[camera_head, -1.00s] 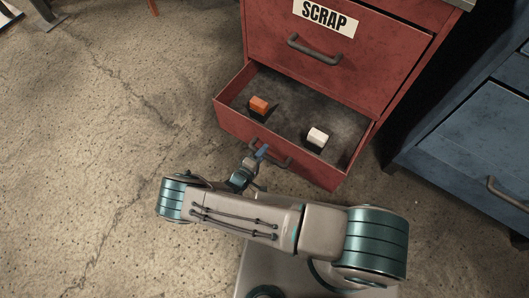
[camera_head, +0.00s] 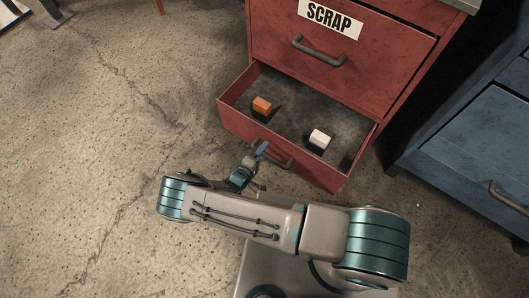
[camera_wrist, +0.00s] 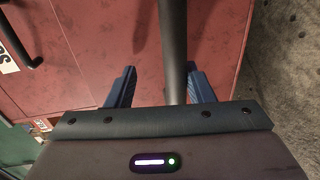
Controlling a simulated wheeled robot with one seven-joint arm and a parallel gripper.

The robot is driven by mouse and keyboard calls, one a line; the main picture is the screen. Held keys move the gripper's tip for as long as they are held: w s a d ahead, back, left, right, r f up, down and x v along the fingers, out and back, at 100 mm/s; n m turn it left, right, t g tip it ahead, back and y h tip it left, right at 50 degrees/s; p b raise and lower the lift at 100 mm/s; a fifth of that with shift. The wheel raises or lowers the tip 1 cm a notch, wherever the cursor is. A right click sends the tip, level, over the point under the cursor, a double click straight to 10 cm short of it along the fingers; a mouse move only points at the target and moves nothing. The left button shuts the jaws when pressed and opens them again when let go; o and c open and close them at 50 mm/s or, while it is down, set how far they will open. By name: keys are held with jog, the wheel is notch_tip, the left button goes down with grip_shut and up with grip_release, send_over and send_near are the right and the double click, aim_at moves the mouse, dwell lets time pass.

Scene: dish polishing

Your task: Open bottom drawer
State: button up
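The red cabinet's bottom drawer (camera_head: 305,103) is pulled well out, with its inside showing in the head view. Its dark bar handle (camera_head: 277,158) is on the drawer front and also crosses the wrist view (camera_wrist: 173,40). My gripper (camera_head: 261,150) is at the left part of this handle. In the wrist view, my gripper's blue fingers (camera_wrist: 160,85) stand apart. The handle bar lies between them, nearer the right finger, with a clear gap to the left finger. An orange block (camera_head: 262,104) and a white block (camera_head: 320,139) lie in the drawer.
Above is a closed drawer with a SCRAP label (camera_head: 330,18) and its own handle (camera_head: 319,51). A blue cabinet (camera_head: 470,150) stands to the right. The concrete floor (camera_head: 100,130) to the left is largely clear.

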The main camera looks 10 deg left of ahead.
jog(key=shift+v, duration=1.6)
jog(key=shift+o, duration=0.8)
jog(key=shift+s+a+r, duration=0.2)
jog(key=shift+s, duration=0.05)
jog(key=shift+s+a+r, duration=0.1)
jog(key=shift+s+r, duration=0.1)
jog(key=shift+r, duration=0.05)
jog(key=shift+c, duration=0.8)
jog(key=shift+v, duration=1.25)
jog(key=o, duration=0.4)
jog(key=shift+a+p+v, duration=0.2)
jog(key=shift+p+v, duration=0.1)
jog(key=shift+v, duration=2)
jog(key=shift+s+a+r, duration=0.2)
jog(key=shift+s+r, duration=0.15)
jog(key=shift+s, duration=0.2)
jog(key=c, duration=0.4)
jog(key=shift+v, duration=1.65)
jog(key=shift+d+f+b, duration=0.15)
jog(key=shift+b, duration=0.25)
